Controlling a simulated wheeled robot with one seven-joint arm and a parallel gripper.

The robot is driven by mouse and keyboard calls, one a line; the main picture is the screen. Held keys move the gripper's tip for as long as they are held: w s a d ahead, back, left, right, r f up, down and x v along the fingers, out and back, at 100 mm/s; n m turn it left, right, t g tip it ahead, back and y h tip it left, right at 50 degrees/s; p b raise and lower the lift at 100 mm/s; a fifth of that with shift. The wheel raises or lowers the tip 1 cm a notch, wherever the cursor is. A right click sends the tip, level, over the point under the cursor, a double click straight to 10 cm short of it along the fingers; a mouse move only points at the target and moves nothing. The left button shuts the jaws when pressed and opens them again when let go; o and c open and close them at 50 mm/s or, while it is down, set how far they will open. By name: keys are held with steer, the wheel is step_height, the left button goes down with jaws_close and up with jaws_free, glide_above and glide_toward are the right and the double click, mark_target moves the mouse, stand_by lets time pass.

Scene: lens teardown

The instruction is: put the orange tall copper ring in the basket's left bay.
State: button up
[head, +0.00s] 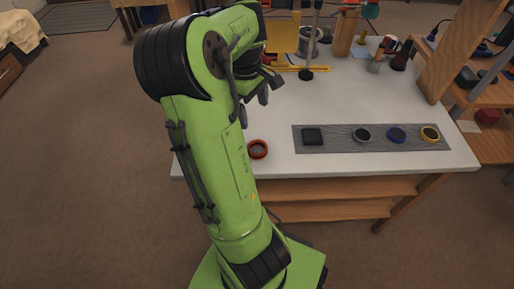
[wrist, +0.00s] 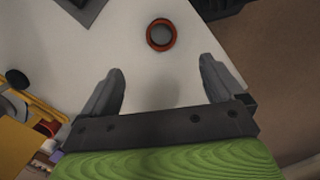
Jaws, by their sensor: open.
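The orange copper ring (head: 258,157) sits on the white table near its front edge, just right of my arm in the head view. In the wrist view the ring (wrist: 161,48) lies beyond my open fingertips, near the top middle. My gripper (wrist: 162,70) is open and empty, above the table and apart from the ring. In the head view my gripper (head: 259,97) is partly hidden by my arm. I cannot make out the basket or its left bay in either view.
A grey mat (head: 340,149) right of the ring holds a black square block (head: 313,136), a dark silver ring (head: 362,141), a blue ring (head: 397,139) and a yellow ring (head: 430,139). Stands and tools crowd the table's back. The table between is clear.

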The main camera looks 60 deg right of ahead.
mark_target(257, 152)
steer(key=f+b, duration=0.2)
steer(key=f, duration=0.3)
steer(key=s+f+b, duration=0.1)
steer(key=f+b, duration=0.1)
steer(key=f, duration=0.2)
steer(key=f+b, duration=0.2)
steer(key=f, duration=0.3)
steer(key=shift+s+a+f, duration=0.2)
steer(key=shift+f, duration=0.15)
steer(key=shift+r, duration=0.1)
steer(key=shift+c, duration=0.3)
steer(key=c, duration=1.2)
step_height(257, 152, up, 10)
steer(key=p, duration=0.4)
